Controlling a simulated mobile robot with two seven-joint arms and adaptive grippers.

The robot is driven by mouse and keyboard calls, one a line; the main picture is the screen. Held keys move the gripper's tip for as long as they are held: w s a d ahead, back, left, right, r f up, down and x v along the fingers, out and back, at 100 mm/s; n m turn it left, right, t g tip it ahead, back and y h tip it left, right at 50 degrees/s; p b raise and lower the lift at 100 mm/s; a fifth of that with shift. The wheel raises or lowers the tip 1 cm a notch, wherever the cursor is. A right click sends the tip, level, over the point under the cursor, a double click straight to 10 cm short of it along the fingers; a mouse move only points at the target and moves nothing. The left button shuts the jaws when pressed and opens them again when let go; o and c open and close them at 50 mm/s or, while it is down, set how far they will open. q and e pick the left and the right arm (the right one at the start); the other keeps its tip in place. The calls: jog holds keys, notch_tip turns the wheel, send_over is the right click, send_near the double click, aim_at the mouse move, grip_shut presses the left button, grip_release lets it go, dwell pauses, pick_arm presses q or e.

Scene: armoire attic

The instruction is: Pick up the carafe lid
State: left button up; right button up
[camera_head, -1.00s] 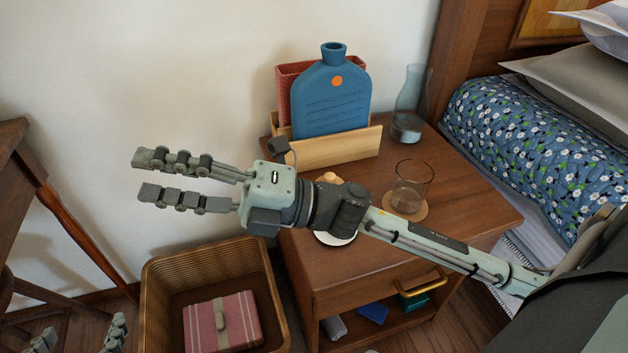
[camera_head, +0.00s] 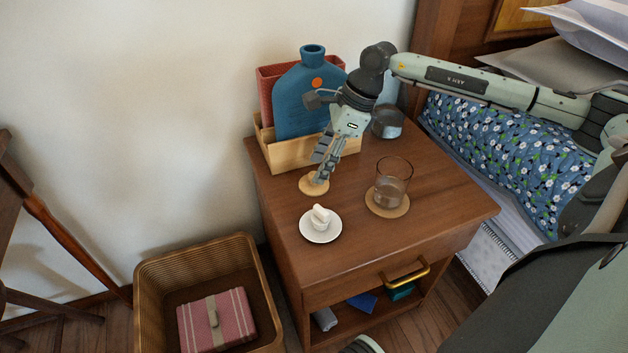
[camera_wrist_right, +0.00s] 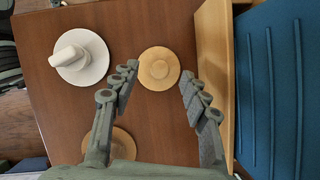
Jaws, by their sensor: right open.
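The carafe lid (camera_head: 312,185), a round light-wood disc, lies on the nightstand (camera_head: 290,262) in front of the wooden letter holder. In the right wrist view the lid (camera_wrist_right: 159,68) shows whole, with a raised round middle. My right gripper (camera_head: 319,176) points down at the lid and partly covers it in the head view. In the wrist view the right gripper (camera_wrist_right: 160,82) is open and empty, its fingertips on either side of the lid's near edge. I cannot tell the exact height left. The carafe (camera_head: 388,121) stands at the back, partly hidden by my arm. My left gripper is out of view.
A white saucer (camera_head: 320,236) with a small white object is left of a glass (camera_head: 394,182) on a coaster (camera_head: 386,208). The letter holder (camera_head: 290,157) with a blue bottle-shaped item (camera_head: 300,100) stands close behind the lid. A wicker basket (camera_head: 150,300) is on the floor.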

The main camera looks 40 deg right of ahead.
jog(key=x, duration=0.3)
jog(key=shift+f, duration=0.1)
jog(key=shift+c, duration=0.4)
jog(key=c, duration=0.9)
